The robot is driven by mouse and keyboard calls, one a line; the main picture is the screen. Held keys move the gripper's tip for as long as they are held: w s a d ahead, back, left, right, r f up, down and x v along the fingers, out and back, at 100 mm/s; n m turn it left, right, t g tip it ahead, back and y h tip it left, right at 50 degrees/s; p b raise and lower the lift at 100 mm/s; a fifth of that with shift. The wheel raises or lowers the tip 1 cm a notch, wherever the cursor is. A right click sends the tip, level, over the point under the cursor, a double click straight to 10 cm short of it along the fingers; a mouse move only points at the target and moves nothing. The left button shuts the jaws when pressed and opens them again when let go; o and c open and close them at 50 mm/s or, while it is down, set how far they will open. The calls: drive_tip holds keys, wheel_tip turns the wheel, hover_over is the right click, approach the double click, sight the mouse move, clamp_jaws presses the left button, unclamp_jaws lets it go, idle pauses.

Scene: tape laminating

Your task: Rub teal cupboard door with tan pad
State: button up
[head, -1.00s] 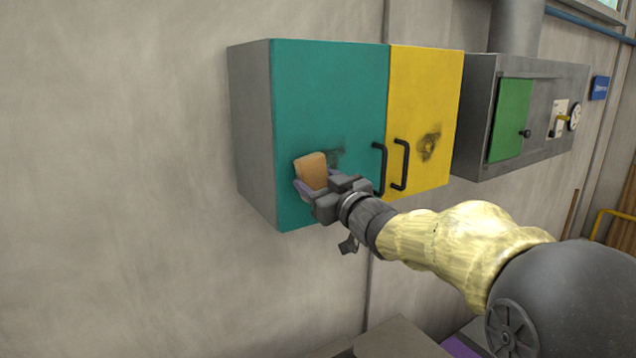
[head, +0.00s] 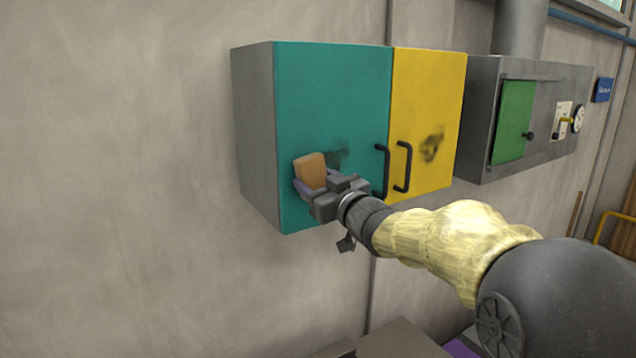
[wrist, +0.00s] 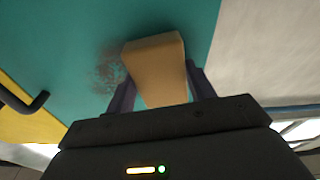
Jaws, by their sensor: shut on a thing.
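The teal cupboard door (head: 330,95) is shut on the wall cupboard, with a dark smudge (head: 338,158) on its lower part. My gripper (head: 312,187) is shut on the tan pad (head: 311,169), in front of the door's lower left area. The wrist view shows the pad (wrist: 158,68) between the two purple-grey fingers, its far end at or very near the teal surface (wrist: 60,45); I cannot tell if it touches. There the smudge (wrist: 108,72) lies just left of the pad. The pad covers part of the door.
A yellow door (head: 428,100) with its own dark smudge (head: 431,149) adjoins on the right. Black handles (head: 383,170) stick out close to the right of my gripper. A grey metal box with a green door (head: 513,120) hangs farther right. Bare wall is on the left.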

sight(351, 158)
drive_tip(key=shift+w+d+p, duration=0.45)
drive_tip(key=shift+w+d, duration=0.1)
drive_tip(key=shift+d, duration=0.25)
drive_tip(key=shift+w+d+p, duration=0.4)
drive_tip(key=shift+w+d, duration=0.1)
drive_tip(key=shift+d, duration=0.25)
drive_tip(key=shift+d, duration=0.1)
drive_tip(key=shift+w+d+p, duration=0.9)
drive_tip(key=shift+w+d, duration=0.25)
drive_tip(key=shift+d, duration=0.3)
drive_tip(key=shift+w+d+p, duration=0.45)
drive_tip(key=shift+w+d, duration=0.1)
drive_tip(key=shift+d, duration=0.25)
drive_tip(key=shift+w+d+p, duration=0.4)
drive_tip(key=shift+w+d, duration=0.1)
drive_tip(key=shift+d, duration=0.25)
drive_tip(key=shift+r+p, duration=0.75)
drive_tip(key=shift+r, duration=0.3)
